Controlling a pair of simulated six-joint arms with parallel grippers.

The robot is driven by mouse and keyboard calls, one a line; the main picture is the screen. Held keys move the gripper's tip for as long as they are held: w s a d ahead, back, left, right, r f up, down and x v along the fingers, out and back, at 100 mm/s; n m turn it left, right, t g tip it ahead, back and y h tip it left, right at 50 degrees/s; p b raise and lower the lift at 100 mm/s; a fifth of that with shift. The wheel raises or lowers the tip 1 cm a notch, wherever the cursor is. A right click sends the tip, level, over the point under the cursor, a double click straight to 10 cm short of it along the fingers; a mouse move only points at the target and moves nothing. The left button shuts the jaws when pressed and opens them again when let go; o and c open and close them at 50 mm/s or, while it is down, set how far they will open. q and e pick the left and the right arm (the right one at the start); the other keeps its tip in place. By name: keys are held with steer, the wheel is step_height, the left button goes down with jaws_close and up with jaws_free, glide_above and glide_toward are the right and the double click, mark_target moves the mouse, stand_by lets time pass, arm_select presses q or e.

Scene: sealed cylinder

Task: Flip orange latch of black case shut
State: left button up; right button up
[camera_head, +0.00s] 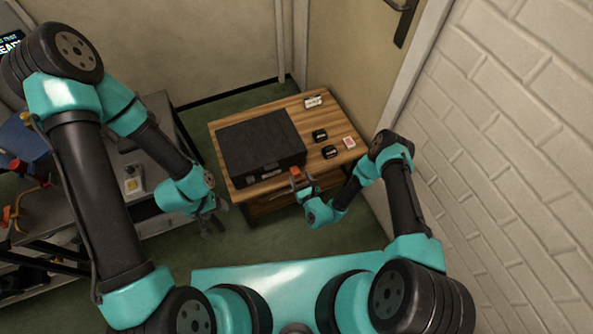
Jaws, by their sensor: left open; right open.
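The black case (258,140) lies flat on the wooden table, with its lid down and its front side facing me. A small orange part, apparently the latch (295,172), shows at the right of the case's front edge. It is too small to tell its position. My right gripper (292,188) is open just in front of the case's right front, close to the orange part. I cannot tell whether they touch. My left gripper (211,228) is open and empty, off the table's front left corner, apart from the case.
The wooden table (318,118) also bears two small black items (320,136) (329,152), a red-and-white card pack (349,142) and a pale item (313,101). A grey bench (158,168) stands at left. A white brick wall (520,130) bounds the right.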

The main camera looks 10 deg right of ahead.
steer(key=v, duration=1.1)
steer(key=shift+s+d, duration=0.15)
steer(key=shift+s, duration=0.25)
